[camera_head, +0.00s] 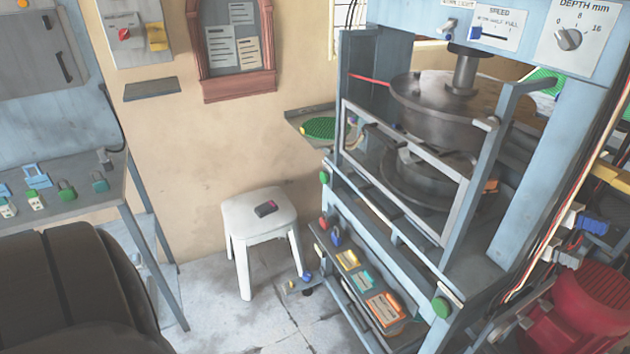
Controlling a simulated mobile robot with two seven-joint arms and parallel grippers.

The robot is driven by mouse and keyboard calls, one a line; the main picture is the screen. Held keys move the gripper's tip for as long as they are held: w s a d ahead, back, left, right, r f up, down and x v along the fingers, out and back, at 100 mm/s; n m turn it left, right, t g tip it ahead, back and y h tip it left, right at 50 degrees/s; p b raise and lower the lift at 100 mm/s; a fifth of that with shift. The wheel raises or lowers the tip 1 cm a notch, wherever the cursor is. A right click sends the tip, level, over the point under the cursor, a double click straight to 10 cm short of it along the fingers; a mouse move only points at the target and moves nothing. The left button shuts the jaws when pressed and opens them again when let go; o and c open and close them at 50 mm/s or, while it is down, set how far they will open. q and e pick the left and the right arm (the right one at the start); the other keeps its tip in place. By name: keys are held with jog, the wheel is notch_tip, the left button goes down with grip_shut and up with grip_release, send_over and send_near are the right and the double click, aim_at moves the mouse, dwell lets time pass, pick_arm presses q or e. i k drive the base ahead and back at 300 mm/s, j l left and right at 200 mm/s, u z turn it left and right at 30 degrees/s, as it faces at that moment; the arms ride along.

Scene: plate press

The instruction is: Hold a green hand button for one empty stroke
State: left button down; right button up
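The press has a blue frame (540,175) and stands at the right. A round grey upper plate (425,105) hangs on a thick shaft above a lower round plate (420,178), with a visible gap between them. A grey guard frame (457,215) stands across the front. One green hand button (324,177) is on the left front post. The other green hand button (441,307) is at the lower right front corner. Nothing touches either button. A red button (323,223) sits below the left green one. Neither of my grippers is in view.
A workbench (75,205) with padlocks and tags is at the left. A dark ribbed shape (70,295) fills the lower left. Red machinery (585,315) is at lower right.

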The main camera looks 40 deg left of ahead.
aim_at(324, 176)
jog(key=i+j, duration=0.1)
jog(key=j, duration=0.3)
jog(key=i+j, duration=0.15)
jog(key=j, duration=0.25)
jog(key=i+j, duration=0.1)
jog(key=j, duration=0.3)
jog(key=i+j, duration=0.1)
jog(key=j, duration=0.3)
jog(key=i+j, duration=0.15)
jog(key=j, duration=0.25)
jog(key=i+j, duration=0.1)
jog(key=j, duration=0.3)
jog(key=i+j, duration=0.1)
jog(key=j, duration=0.3)
